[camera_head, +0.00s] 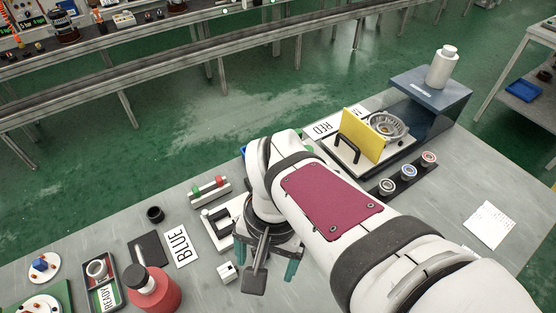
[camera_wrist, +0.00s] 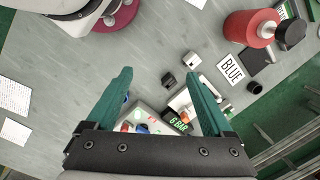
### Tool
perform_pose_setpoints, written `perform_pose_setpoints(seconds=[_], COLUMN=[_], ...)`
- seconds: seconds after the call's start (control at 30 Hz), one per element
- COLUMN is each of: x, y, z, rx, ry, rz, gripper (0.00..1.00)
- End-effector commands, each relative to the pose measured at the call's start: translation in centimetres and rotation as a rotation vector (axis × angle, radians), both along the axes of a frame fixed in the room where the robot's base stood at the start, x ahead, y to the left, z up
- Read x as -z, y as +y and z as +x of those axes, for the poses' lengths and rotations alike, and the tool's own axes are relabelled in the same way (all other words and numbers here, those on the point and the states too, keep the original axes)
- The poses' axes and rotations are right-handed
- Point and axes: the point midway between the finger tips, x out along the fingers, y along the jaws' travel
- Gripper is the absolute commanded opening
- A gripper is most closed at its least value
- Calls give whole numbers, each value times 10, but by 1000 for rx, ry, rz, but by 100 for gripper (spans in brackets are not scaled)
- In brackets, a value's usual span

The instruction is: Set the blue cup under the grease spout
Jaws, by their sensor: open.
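I cannot single out a blue cup or a grease spout with certainty. Three small round pots stand in a black strip at right in the head view, the middle one with a blue-ringed top (camera_head: 408,172). A blue stand (camera_head: 458,97) with a white bottle (camera_head: 442,67) on top is at the back right; whether it carries a spout cannot be told. My gripper (camera_head: 266,264) is open over the bench, left of these, its teal fingers pointing down. In the wrist view my gripper (camera_wrist: 158,75) has nothing between its fingertips; a small black block (camera_wrist: 168,81) shows below them.
A BLUE card (camera_head: 180,244), a black cup (camera_head: 155,214), a red bottle (camera_head: 153,291) and a READY tray (camera_head: 119,277) lie left. A yellow plate (camera_head: 361,135) stands on a fixture behind my arm.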

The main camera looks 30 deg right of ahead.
Motion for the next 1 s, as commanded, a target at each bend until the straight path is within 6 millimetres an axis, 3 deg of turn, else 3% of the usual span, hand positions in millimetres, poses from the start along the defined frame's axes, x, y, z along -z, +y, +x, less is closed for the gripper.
perform_pose_setpoints(seconds=[0.1, 0.2, 0.3, 0.37, 0.6, 1.0], x=[20, 39, 53, 64, 132, 199], y=[-85, -148, -180, -185, -182, -176], z=[30, 32, 26, 25, 25, 30], rx=[529, 879, 1055, 1084, 1081, 1080], ry=[44, 61, 67, 69, 74, 70], rz=[-50, -81, -94, -95, -94, -95], gripper=[86, 86, 86, 86, 86, 86])
